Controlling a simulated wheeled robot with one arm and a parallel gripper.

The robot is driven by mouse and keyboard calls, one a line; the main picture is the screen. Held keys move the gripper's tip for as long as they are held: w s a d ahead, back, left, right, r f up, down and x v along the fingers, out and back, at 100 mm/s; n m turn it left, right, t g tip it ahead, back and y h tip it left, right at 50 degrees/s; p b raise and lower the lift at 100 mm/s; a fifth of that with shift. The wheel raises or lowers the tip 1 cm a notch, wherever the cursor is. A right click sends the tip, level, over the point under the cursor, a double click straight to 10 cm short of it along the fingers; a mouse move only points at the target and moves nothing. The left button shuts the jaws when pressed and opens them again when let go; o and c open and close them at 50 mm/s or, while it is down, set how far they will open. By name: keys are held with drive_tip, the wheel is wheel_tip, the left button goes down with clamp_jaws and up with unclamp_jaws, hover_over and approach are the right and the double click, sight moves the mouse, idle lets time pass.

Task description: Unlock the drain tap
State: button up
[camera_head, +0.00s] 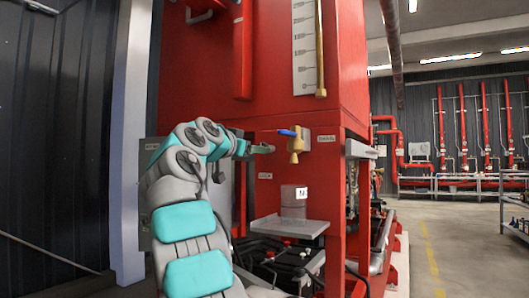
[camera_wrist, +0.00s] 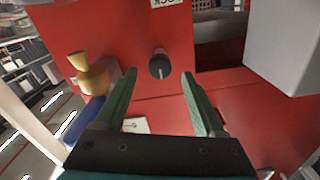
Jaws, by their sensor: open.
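The drain tap (camera_head: 295,150) is a brass tap on the red cabinet front, with a blue lever (camera_head: 287,132) that points left in the head view. In the wrist view the brass tap (camera_wrist: 93,78) and its blue lever (camera_wrist: 82,120) are at the left, outside my fingers. My gripper (camera_wrist: 158,80) is open and empty, with a round dark knob (camera_wrist: 159,65) showing beyond and between its green fingertips. In the head view my gripper (camera_head: 263,149) is small, just left of the tap, and its two fingers cannot be told apart.
The red cabinet (camera_head: 275,60) fills the middle, with a level gauge (camera_head: 306,45) above the tap. A grey tray (camera_head: 290,228) with a small grey box (camera_head: 293,197) is below. A white post (camera_head: 130,130) stands left. The floor (camera_head: 450,235) at right is open.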

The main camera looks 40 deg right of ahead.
drive_tip(key=p+x, duration=0.3)
drive_tip(key=x, duration=0.4)
drive_tip(key=shift+w+d, duration=0.15)
drive_tip(key=shift+d, duration=0.2)
clamp_jaws()
